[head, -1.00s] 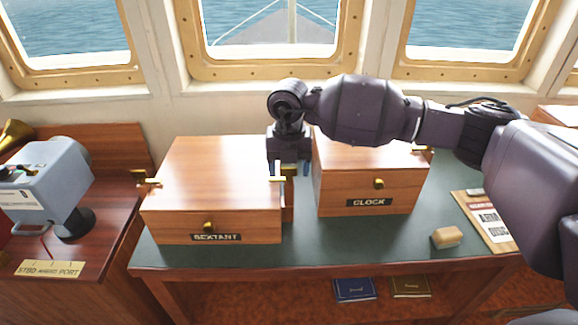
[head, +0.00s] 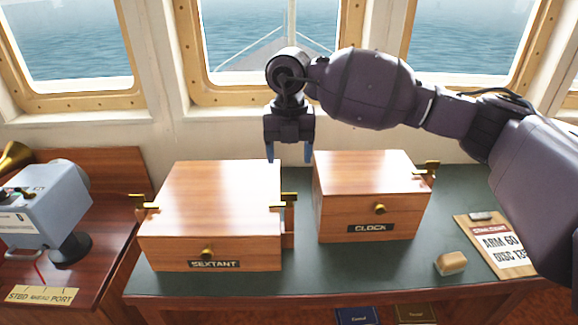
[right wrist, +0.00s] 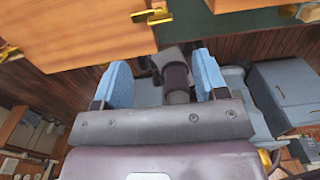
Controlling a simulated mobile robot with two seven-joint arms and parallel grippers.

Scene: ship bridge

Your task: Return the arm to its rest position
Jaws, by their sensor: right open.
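My right arm reaches in from the right in the head view. Its gripper (head: 289,152) points down, open and empty, above the gap between two wooden boxes. Its blue fingertips also show apart in the right wrist view (right wrist: 165,85). The sextant box (head: 215,195) is to the left of the gripper, closed, with a brass knob and brass side latches. The clock box (head: 365,185) is to the right, closed, with a brass knob. The gripper appears clear of both boxes. My left gripper is not in view.
Both boxes stand on a green-topped table (head: 330,270). A tan block (head: 450,262) and a clipboard (head: 495,245) lie at its right. A grey-blue instrument (head: 45,205) stands on a wooden console at the left. Windows are behind.

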